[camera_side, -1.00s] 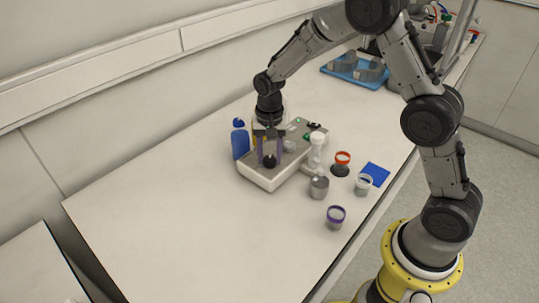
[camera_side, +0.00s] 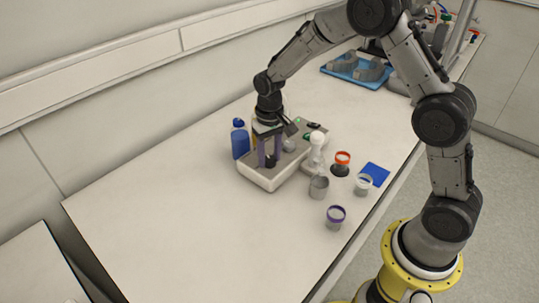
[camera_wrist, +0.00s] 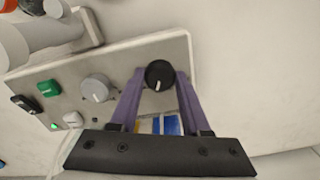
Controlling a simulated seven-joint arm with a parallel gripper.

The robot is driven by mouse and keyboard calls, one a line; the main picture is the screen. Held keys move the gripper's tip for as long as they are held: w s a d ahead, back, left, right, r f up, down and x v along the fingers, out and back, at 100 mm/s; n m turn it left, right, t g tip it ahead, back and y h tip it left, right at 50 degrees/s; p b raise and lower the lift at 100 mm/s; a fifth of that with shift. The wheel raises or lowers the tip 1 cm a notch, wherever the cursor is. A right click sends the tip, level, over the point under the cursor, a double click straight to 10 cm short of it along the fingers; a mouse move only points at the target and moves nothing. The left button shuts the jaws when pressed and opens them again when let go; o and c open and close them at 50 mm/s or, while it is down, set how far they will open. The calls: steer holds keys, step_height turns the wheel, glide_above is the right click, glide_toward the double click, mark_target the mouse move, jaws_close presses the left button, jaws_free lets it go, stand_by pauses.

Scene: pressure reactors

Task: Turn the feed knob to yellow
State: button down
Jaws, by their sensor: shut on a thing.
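The feed knob appears to be the black round knob (camera_wrist: 159,75) with a white pointer line, on the top panel of the pale reactor box (camera_side: 262,179). In the wrist view its pointer line runs down, towards my gripper's body. My gripper (camera_wrist: 163,76) is shut on this knob, with one purple finger on each side of it. In the side view my gripper (camera_side: 269,162) reaches down onto the box's near left end. Yellow and blue patches (camera_wrist: 168,125) show between the fingers in the wrist view; I cannot tell what they belong to.
A grey knob (camera_wrist: 97,88), a green button (camera_wrist: 48,88) and a black switch (camera_wrist: 26,104) share the panel. A blue bottle (camera_side: 240,143) stands close behind the box. The front left table is clear.

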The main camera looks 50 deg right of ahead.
mark_target(269, 159)
steer(key=n, duration=0.4)
steer(key=shift+r+n, duration=0.1)
steer(key=shift+n, duration=0.3)
stand_by(0.4)
steer(key=shift+c, duration=1.8)
jaws_free()
step_height(269, 159, up, 14)
